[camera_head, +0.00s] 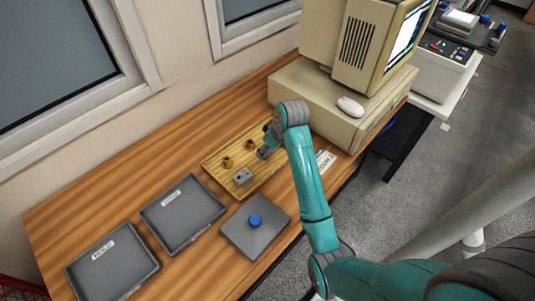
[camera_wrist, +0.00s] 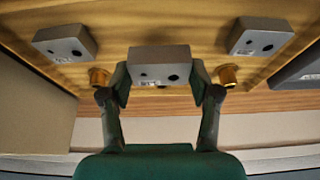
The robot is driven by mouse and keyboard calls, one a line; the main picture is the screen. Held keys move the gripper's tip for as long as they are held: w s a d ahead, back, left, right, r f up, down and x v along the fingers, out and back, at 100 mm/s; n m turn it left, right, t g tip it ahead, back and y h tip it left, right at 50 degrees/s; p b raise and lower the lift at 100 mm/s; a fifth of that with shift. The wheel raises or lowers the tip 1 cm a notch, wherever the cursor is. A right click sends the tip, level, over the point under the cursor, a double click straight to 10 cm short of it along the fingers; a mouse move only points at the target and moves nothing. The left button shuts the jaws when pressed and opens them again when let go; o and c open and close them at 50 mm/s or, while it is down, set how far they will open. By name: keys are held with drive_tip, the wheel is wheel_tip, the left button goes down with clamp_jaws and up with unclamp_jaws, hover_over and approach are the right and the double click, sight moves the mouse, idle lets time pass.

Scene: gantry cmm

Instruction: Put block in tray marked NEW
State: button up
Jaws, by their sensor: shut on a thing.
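My gripper (camera_wrist: 160,85) is shut on a grey block (camera_wrist: 155,67) with dark holes in its face, one finger on each side. In the head view my gripper (camera_head: 268,143) is over the wooden tray (camera_head: 212,161), partly hidden by my wrist. I cannot tell whether the held block touches the tray floor. Two more grey blocks lie to either side in the wrist view, left (camera_wrist: 66,43) and right (camera_wrist: 256,37). Two dark grey trays, a middle one (camera_head: 158,208) and a left one (camera_head: 82,283), have small white labels too blurred to read surely.
Brass pieces (camera_head: 227,162) stand in the wooden tray, close beside my fingers in the wrist view. A grey plate with a blue knob (camera_head: 255,221) lies in front. A beige computer (camera_head: 322,105) with a mouse (camera_head: 350,107) stands at the right. Both dark trays look empty.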

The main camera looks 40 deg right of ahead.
sight(270, 152)
drive_tip(key=shift+f, duration=1.75)
drive_tip(key=shift+f, duration=0.15)
drive_tip(key=o, duration=1.2)
drive_tip(key=shift+o, duration=0.2)
